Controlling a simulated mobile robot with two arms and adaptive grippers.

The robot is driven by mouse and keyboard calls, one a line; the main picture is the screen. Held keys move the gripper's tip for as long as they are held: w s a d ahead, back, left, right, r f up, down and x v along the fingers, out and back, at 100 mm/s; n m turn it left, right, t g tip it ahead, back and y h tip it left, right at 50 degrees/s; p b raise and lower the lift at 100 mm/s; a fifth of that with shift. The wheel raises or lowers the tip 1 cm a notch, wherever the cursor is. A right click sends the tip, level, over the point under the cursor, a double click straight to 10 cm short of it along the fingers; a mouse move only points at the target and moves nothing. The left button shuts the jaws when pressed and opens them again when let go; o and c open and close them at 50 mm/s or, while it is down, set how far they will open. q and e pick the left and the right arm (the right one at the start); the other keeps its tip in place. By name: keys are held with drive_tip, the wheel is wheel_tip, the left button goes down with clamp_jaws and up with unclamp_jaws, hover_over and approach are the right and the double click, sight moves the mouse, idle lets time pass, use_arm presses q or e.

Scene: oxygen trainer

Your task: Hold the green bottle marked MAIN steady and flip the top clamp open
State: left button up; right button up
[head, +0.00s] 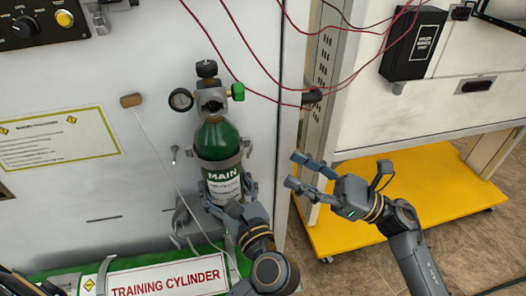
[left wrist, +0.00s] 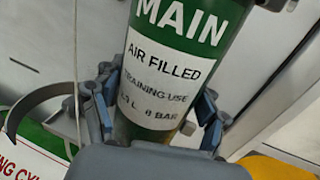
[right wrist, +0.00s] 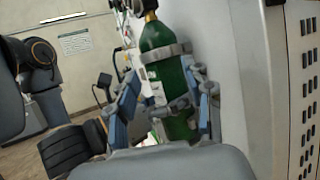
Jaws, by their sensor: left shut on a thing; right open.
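The green bottle marked MAIN (head: 218,137) stands upright against the white panel, with a valve and gauge on top. The top clamp (head: 222,164) is a grey band around its upper body, with a latch part at its right side; it also shows in the right wrist view (right wrist: 165,53). My left gripper (head: 230,194) is shut on the bottle low on its label, below the top clamp; the left wrist view shows its fingers on both sides of the bottle (left wrist: 180,45). My right gripper (head: 294,170) is open and empty, right of the bottle and apart from it.
A lower curved band (left wrist: 32,100) hangs open left of the bottle. A white and green training cylinder (head: 165,278) lies below. A cord with a wooden handle (head: 131,100) and red cables (head: 235,50) hang nearby. A yellow cart base (head: 350,232) stands at right.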

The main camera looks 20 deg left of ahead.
sight(251, 148)
drive_tip(key=x, duration=0.8)
drive_tip(key=shift+a, duration=0.15)
clamp_jaws()
